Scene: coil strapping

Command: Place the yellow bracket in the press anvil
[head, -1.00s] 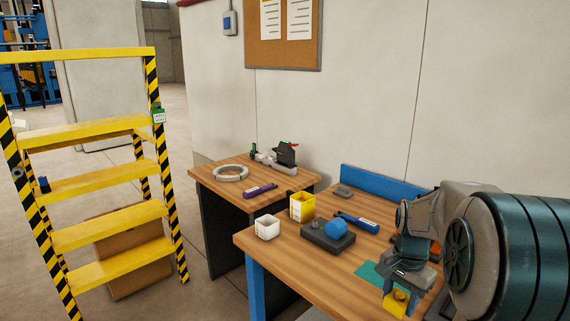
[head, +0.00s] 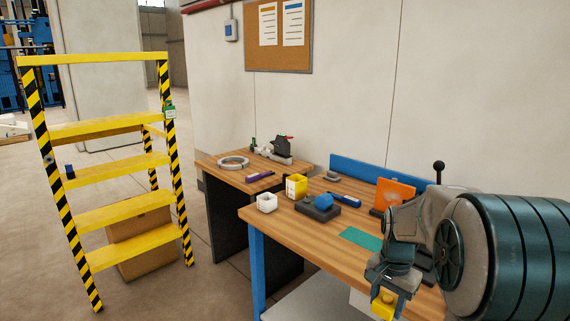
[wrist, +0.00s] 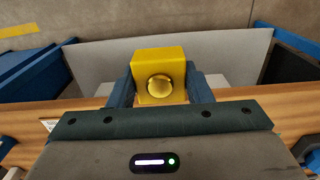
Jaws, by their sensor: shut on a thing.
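My gripper (head: 384,298) is shut on the yellow bracket (head: 383,307), low at the right of the head view. In the wrist view the bracket (wrist: 146,56) sits between the two blue-grey fingers, with a round brass-coloured part on its near face. The bracket appears just beyond the workbench's front edge, over the grey surface below. A black lever with a ball knob (head: 438,166), perhaps the press's, rises behind my arm. My arm hides much of that area, and I cannot make out the anvil.
The workbench (head: 290,222) carries a green mat (head: 361,239), an orange panel (head: 396,193), a dark block with a blue part (head: 318,210), a yellow bin (head: 296,186) and a white bin (head: 266,203). A second table (head: 217,170) adjoins behind. Yellow steps (head: 120,190) stand left.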

